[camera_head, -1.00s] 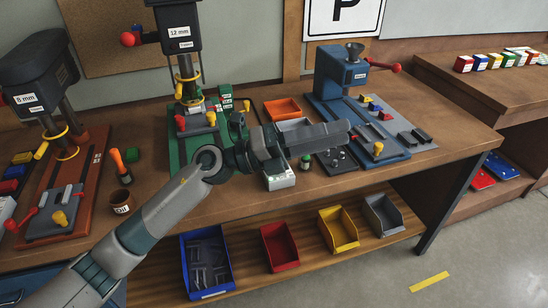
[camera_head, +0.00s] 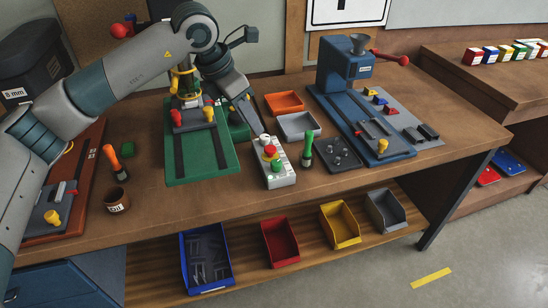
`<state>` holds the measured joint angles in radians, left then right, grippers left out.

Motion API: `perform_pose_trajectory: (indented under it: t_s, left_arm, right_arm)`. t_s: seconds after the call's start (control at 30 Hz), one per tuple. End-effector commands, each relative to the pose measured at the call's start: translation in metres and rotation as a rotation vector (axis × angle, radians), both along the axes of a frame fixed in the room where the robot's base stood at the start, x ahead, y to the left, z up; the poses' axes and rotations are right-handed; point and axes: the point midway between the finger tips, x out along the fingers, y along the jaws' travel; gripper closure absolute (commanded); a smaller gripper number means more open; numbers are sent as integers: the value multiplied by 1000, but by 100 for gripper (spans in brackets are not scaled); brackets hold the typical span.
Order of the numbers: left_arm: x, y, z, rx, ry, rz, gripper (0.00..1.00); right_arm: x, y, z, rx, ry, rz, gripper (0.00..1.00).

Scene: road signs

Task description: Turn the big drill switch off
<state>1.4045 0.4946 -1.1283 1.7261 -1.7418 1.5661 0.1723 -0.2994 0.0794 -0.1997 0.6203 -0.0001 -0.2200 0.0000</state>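The big drill, with its green base (camera_head: 205,160), stands at the back centre of the bench. My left arm hides its head and most of its column. A green block (camera_head: 237,131), partly hidden by my gripper, sits at the base's right side; I cannot make out a switch on it. My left gripper (camera_head: 260,128) points down and right, just behind a white control box with red, yellow and green buttons (camera_head: 276,172). I cannot tell whether it touches anything, or whether its fingers are apart. My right gripper is not in view.
The blue press (camera_head: 345,75) stands to the right. An orange tray (camera_head: 284,103), a grey tray (camera_head: 298,126) and a green-handled tool (camera_head: 307,149) lie between. The smaller drill (camera_head: 35,65) and a brown cup (camera_head: 116,200) are left.

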Motion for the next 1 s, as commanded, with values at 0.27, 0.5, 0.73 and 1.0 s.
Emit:
perform_pose_trajectory:
  t_s: [0.27, 0.5, 0.73, 1.0]
  left_arm:
    - [0, -1, -1, -2, 2, -1, 67]
    - [2, -5, -11, -4, 4, -1, 67]
    - [8, -15, -38, -4, 6, -2, 67]
    - [18, -31, -83, -4, 6, -2, 67]
  right_arm:
    - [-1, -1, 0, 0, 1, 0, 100]
    - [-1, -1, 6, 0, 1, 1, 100]
    - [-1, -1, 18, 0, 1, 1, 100]
    - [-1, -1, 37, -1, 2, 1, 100]
